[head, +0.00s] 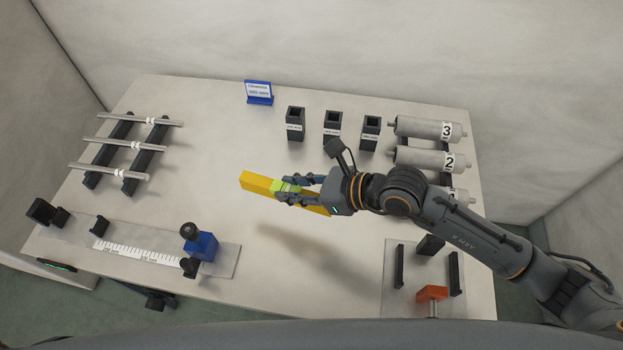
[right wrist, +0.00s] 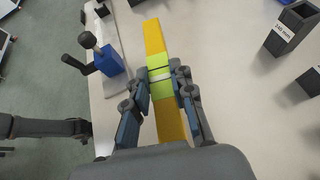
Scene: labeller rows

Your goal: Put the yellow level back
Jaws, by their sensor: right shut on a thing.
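The yellow level (head: 260,184) is a long yellow bar with a lime-green middle section. My right gripper (head: 288,190) is shut on it around the green middle and holds it above the table; a shadow falls on the table below. In the right wrist view the level (right wrist: 155,40) runs lengthwise between the two fingers (right wrist: 162,88), sticking out at both ends. My left gripper (head: 158,300) is low beyond the table's front edge, small and dark; its fingers cannot be made out clearly. It also shows at the left in the right wrist view (right wrist: 80,128).
Three black labelled square holders (head: 333,124) and a blue sign (head: 259,92) stand at the back. Numbered grey rollers (head: 430,127) lie at right, silver rods (head: 105,143) on a rack at left. A ruler plate (head: 225,262) with a blue block (head: 203,246) and an orange-clamp plate (head: 410,255) are in front.

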